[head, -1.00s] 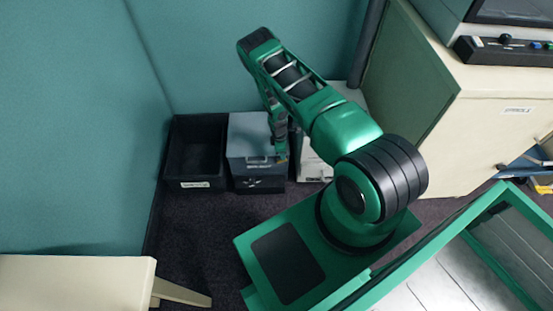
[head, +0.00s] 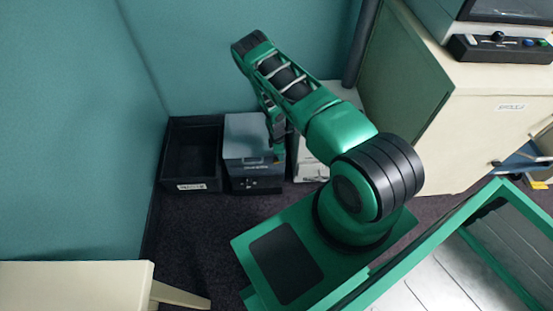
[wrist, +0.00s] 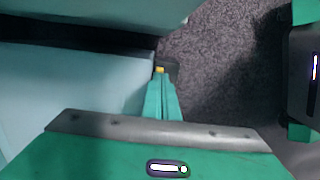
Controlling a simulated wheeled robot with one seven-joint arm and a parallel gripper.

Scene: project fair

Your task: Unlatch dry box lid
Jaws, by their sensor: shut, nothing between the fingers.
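The dry box (head: 246,132) stands on the floor against the teal wall. It has a flat grey-blue lid, shut as far as I can see, over a dark lower body. My gripper (head: 278,154) points down at the front right of the box. In the wrist view my gripper's green fingers (wrist: 161,86) are together and empty, beside the pale blue lid (wrist: 75,105). A small yellow piece (wrist: 160,69) on a dark part shows right at the fingertips. It may be the latch; I cannot tell whether the fingers touch it.
An open black bin (head: 192,150) stands left of the box, and a white container (head: 311,162) stands close on its right. A cream cabinet (head: 480,125) is farther right. A cream table (head: 75,285) is at lower left. Dark carpet (head: 195,235) in front is clear.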

